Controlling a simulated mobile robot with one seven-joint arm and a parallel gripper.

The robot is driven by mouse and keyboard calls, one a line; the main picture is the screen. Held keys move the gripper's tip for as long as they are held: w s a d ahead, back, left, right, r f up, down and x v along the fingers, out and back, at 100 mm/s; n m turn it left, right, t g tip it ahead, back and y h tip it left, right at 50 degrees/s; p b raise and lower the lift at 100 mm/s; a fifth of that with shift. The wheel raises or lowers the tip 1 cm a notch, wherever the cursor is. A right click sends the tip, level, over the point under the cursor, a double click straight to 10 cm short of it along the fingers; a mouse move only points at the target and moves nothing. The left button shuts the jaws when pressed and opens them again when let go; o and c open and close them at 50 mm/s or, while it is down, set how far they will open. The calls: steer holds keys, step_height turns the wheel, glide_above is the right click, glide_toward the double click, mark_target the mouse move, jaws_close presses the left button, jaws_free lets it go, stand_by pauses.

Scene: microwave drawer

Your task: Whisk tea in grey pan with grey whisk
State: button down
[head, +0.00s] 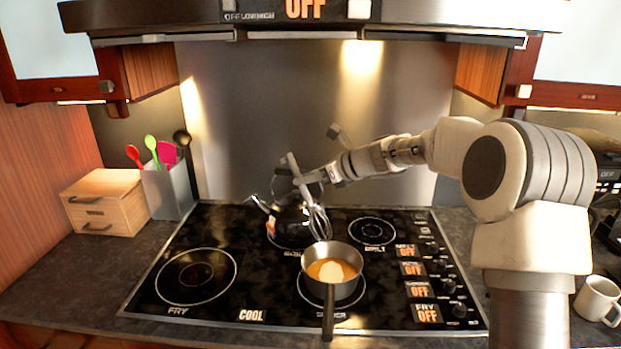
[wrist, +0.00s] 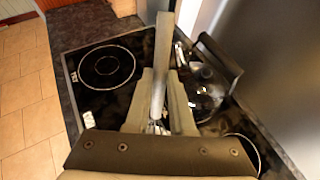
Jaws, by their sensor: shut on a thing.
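The grey pan (head: 313,258) sits on the front middle burner of the black cooktop, its handle pointing to the front. It holds orange-brown tea (head: 321,269) with a paler patch. My gripper (head: 311,183) is shut on the grey whisk (head: 319,222), whose wire end points down, just above or behind the pan's back rim; I cannot tell if it touches. In the wrist view the whisk's handle (wrist: 160,60) rises between my gripper's fingers (wrist: 160,105). The pan is not visible in the wrist view.
A dark kettle (head: 287,222) stands on the back burner behind the pan, close to the whisk. A utensil holder (head: 168,190) and small wooden drawer box (head: 104,203) stand left. A white mug (head: 597,300) stands right. The front left burner (head: 196,276) is bare.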

mark_target(321, 216)
steer(key=shift+w+a+f+b, duration=0.3)
steer(key=shift+a+f+b, duration=0.15)
steer(key=shift+f, duration=0.25)
steer(key=shift+w+a+f+b, duration=0.3)
steer(key=shift+a+f, duration=0.25)
steer(key=shift+f, duration=0.15)
steer(key=shift+w+a+f, duration=0.1)
steer(key=shift+f, duration=0.25)
steer(key=shift+s+d+f+b, duration=0.4)
steer(key=shift+d+f+b, duration=0.2)
steer(key=shift+f+b, duration=0.6)
steer(key=shift+s+d+f+b, duration=0.35)
steer(key=shift+d+f+b, duration=0.25)
steer(key=shift+f+b, duration=0.6)
steer(key=shift+s+d+f+b, duration=0.4)
steer(key=shift+d+f+b, duration=0.2)
steer(key=shift+f+b, duration=0.55)
steer(key=shift+f, duration=0.1)
steer(key=shift+d, duration=0.1)
